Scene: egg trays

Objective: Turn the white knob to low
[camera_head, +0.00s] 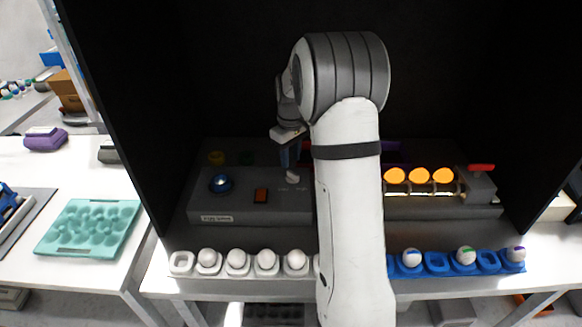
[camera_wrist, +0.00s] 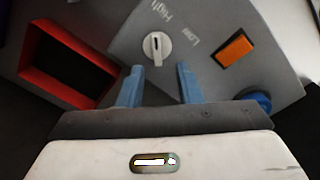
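The white knob (camera_wrist: 157,48) sits on a grey panel (camera_wrist: 215,20) in the wrist view, with "High" printed above it and "Low" to its right. A dark mark runs nearly upright on its face, toward the "High" side; its exact setting is hard to tell. My gripper (camera_wrist: 159,75) has two blue fingers spread apart with nothing between them. The knob appears just beyond the fingertips, roughly centred between them. In the head view the knob (camera_head: 292,177) shows just below my gripper (camera_head: 288,166), partly hidden; whether they touch cannot be told.
An orange switch (camera_wrist: 234,47) and a blue button (camera_wrist: 258,99) are on the panel right of the knob. A red-framed opening (camera_wrist: 40,57) lies left. In the head view, egg trays (camera_head: 181,262) line the front edge, and lit orange eggs (camera_head: 419,175) stand right of my arm.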

